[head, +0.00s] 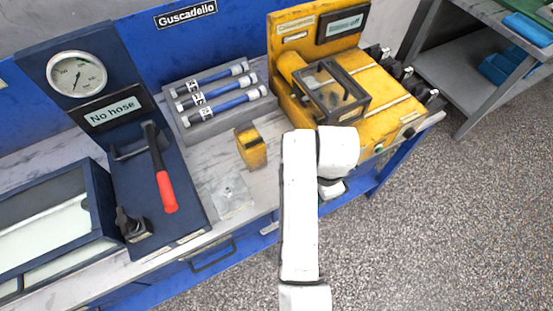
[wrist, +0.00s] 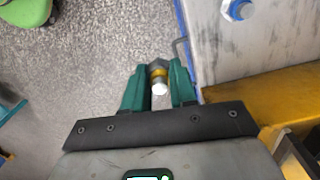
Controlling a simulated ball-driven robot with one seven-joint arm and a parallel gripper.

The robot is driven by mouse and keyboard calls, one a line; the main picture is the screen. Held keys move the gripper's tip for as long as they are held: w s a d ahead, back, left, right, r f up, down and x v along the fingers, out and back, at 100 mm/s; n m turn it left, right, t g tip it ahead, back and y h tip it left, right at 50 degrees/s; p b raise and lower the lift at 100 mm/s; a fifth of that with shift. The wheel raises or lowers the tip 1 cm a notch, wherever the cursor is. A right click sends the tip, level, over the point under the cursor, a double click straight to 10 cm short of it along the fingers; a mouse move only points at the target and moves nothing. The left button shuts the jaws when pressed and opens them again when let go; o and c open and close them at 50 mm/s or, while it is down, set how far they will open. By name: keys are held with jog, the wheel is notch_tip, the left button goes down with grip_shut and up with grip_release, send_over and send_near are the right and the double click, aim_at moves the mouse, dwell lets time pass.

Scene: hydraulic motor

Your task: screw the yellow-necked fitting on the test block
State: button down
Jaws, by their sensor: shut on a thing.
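In the wrist view, my gripper (wrist: 159,82) has its green fingers closed on the yellow-necked fitting (wrist: 158,73), which has a pale round end and a yellow band. The fitting is held over the speckled floor, beside the bench edge. In the head view my white arm hides the gripper and the fitting. No part is labelled as the test block. The dark blue gauge unit (head: 185,205) carries a "No hose" display (head: 112,110), a red-handled lever (head: 164,190) and a black part (head: 132,224) near its front. A small yellow block (head: 250,147) stands on the bench.
A grey rack (head: 190,138) holds several blue hoses. A yellow machine (head: 385,115) with a clear cover stands at the right. A clear item (head: 232,198) lies on the bench. In the wrist view, a blue-ringed part (wrist: 238,10) is on the worktop.

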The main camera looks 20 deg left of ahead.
jog(key=s+a+r+m, duration=0.25)
jog(key=a+m, duration=0.25)
jog(key=a, duration=0.6)
notch_tip(320, 180, up, 5)
jog(key=m, duration=0.6)
send_over(228, 191)
jog(key=shift+f, duration=0.1)
jog(key=shift+n, duration=0.3)
notch_tip(228, 191, down, 5)
jog(key=b, duration=0.4)
jog(key=shift+p, duration=0.4)
jog(key=shift+f, duration=0.4)
jog(key=m, duration=0.5)
jog(key=shift+f+m, duration=0.15)
jog(key=shift+m, duration=0.25)
